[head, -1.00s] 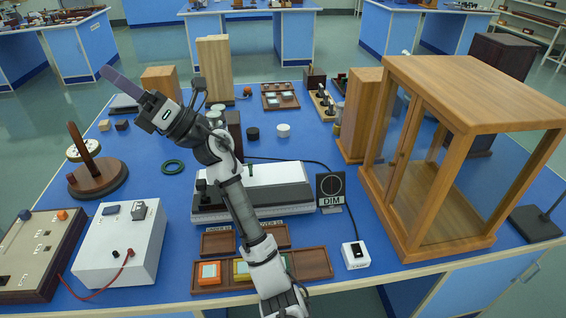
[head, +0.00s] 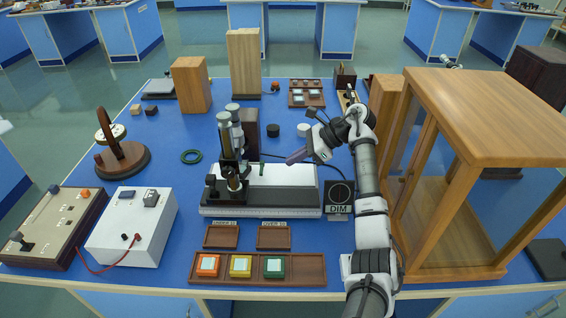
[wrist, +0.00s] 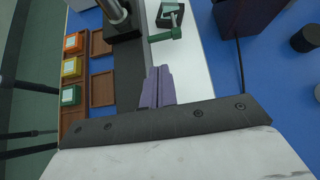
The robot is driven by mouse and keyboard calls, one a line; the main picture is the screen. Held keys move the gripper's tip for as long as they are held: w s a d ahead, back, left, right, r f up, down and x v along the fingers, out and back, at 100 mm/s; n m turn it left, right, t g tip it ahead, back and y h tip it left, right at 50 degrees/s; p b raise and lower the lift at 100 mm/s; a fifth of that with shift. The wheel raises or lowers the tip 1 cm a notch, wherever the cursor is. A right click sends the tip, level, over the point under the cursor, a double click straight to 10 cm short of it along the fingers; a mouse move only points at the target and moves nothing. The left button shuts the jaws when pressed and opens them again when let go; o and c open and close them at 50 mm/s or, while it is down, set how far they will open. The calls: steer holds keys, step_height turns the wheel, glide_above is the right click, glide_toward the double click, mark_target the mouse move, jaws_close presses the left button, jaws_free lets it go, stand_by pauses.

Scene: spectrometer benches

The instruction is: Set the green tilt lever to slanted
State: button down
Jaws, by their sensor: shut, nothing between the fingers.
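The green tilt lever (head: 262,168) is a small green post on the white-topped bench instrument (head: 285,178), just right of its upright microscope-like tubes. In the wrist view the green lever (wrist: 164,35) shows near the top middle, beyond my fingertips, with a crossbar at its end. I cannot tell its exact tilt. My gripper (head: 290,159) has purple fingers, shut and empty. It hovers above and right of the lever, pointing left towards it, apart from it. In the wrist view the shut fingers (wrist: 157,76) are over the instrument's top.
A black DIM sign (head: 339,196) stands right of the instrument. A glass-fronted wooden cabinet (head: 484,110) stands at right, close to my arm. A wooden tray (head: 218,274) with orange, yellow and green blocks lies in front. A dark block (head: 250,140) stands behind the instrument.

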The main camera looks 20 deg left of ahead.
steer(key=p+x, duration=0.3)
steer(key=x, duration=0.5)
steer(key=shift+s+a+r+p, duration=0.1)
steer(key=shift+a+p, duration=0.1)
steer(key=shift+p, duration=0.1)
steer(key=shift+a+f, duration=0.25)
steer(key=shift+f, duration=0.1)
steer(key=shift+f+b, duration=0.1)
steer(key=shift+b, duration=0.65)
steer(key=shift+b, duration=0.35)
